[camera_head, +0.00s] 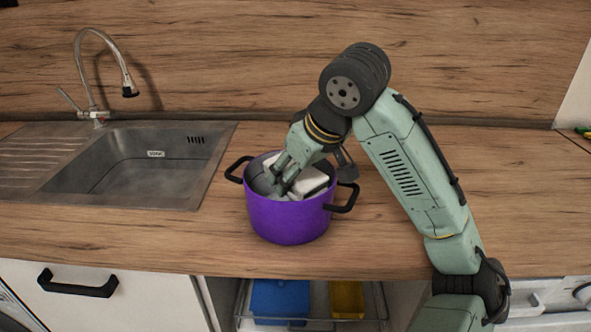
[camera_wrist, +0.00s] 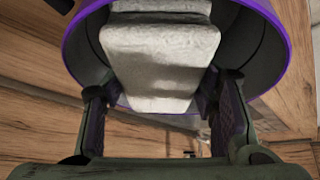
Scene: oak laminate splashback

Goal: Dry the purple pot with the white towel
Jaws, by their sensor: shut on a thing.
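The purple pot (camera_head: 290,222) stands upright on the wooden counter, with black handles at its left and right. Its purple rim also shows in the wrist view (camera_wrist: 274,18). The white towel (camera_head: 312,181) is a folded block inside the pot, near its right inner wall. In the wrist view the towel (camera_wrist: 160,57) fills the middle, between my fingers. My gripper (camera_head: 285,187) reaches down into the pot from above and is shut on the towel. The lower part of the towel and its contact with the pot's bottom are hidden.
A metal sink (camera_head: 150,160) with a curved faucet (camera_head: 100,70) is set in the counter at left. Below the front edge, an open rack holds a blue item (camera_head: 279,300) and a yellow item (camera_head: 347,299).

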